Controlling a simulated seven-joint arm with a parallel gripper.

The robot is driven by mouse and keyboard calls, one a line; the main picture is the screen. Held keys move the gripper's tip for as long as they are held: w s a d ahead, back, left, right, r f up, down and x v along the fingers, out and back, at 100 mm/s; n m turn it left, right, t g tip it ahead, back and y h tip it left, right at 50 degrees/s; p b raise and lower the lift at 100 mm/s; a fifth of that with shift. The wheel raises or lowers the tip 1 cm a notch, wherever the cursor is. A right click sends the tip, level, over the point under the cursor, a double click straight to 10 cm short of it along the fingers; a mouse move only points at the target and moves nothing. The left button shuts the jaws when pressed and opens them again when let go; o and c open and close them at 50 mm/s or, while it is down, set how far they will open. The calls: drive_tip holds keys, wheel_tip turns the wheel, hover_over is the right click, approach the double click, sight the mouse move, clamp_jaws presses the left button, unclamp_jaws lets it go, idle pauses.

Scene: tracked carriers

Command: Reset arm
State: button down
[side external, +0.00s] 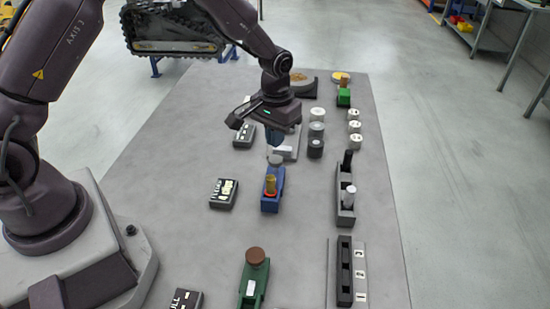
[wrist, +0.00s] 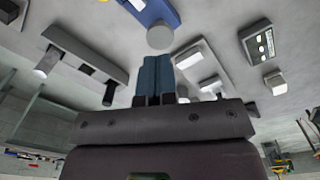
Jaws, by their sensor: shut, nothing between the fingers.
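My gripper (side external: 277,141) hangs above the table in the side view, over the area just behind the blue carrier (side external: 271,196). In the wrist view its two blue-grey fingers (wrist: 156,78) are together, with nothing between them. The blue carrier holds an upright brass-coloured peg (side external: 270,184) and has a grey round piece (side external: 275,160) at its far end. That round piece also shows in the wrist view (wrist: 160,38), just beyond the fingertips. A light grey block (side external: 283,152) is partly hidden behind the gripper.
A green carrier (side external: 253,284) with a brown knob stands at the front. A dark holder (side external: 345,208) with black and grey pegs and a numbered rack (side external: 344,285) are at right. Several cylinders (side external: 316,131) stand behind. A labelled black box (side external: 223,194) lies left. Bare table (side external: 165,170) lies further left.

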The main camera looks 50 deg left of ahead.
drive_tip(key=shift+s+f, duration=0.1)
drive_tip(key=shift+s, duration=0.15)
drive_tip(key=s+r+m+t, duration=0.3)
drive_tip(key=s+r+t, duration=0.2)
drive_tip(key=s+r, duration=1.8)
drive_tip(key=shift+r+t, duration=0.3)
drive_tip(key=shift+r, duration=0.2)
